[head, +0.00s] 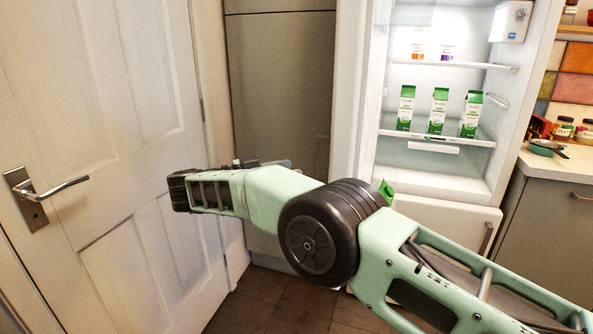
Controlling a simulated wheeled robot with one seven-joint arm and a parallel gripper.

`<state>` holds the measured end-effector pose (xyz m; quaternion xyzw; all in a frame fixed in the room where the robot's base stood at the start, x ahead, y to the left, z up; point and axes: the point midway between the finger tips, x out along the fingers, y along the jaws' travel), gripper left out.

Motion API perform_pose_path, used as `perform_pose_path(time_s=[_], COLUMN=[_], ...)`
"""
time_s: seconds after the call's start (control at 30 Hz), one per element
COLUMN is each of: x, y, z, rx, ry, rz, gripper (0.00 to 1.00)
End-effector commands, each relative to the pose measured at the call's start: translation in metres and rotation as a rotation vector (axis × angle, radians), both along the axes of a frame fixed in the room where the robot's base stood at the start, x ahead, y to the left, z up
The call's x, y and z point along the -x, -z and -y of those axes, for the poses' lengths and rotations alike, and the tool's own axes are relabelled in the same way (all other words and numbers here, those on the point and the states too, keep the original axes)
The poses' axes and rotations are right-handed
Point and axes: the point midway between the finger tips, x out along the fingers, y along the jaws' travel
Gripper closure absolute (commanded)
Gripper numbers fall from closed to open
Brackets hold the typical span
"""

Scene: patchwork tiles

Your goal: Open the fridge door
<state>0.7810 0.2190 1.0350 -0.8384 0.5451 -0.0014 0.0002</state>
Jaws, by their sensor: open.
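The fridge (440,185) stands right of centre with its lit upper compartment open to view. A pale upright panel (350,90) runs along its left side; it looks like the fridge door swung open, seen nearly edge-on, and my arm hides its lower part. My gripper (182,191) is at the far end of my arm, left of the fridge and in front of the white room door. It is open, apart from the fridge, and I see nothing held in it. Its fingertips are hard to make out.
Several green-and-white cartons (438,110) stand on a fridge shelf, with smaller ones (418,50) above. A white room door (100,120) with a lever handle (58,188) fills the left. A grey cabinet (280,90) stands between. A counter (562,164) is at right.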

Motion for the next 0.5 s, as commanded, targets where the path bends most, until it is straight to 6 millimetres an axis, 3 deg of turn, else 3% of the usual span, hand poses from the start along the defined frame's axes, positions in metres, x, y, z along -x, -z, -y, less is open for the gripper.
perform_pose_path(time_s=[0.37,0.5], x=[0.0027,-0.0046], y=[-0.0001,-0.0085], z=[-0.0056,-0.0038], rx=[-0.001,0.005], ry=[-0.002,-0.030], rz=[0.000,0.019], gripper=[0.58,0.97])
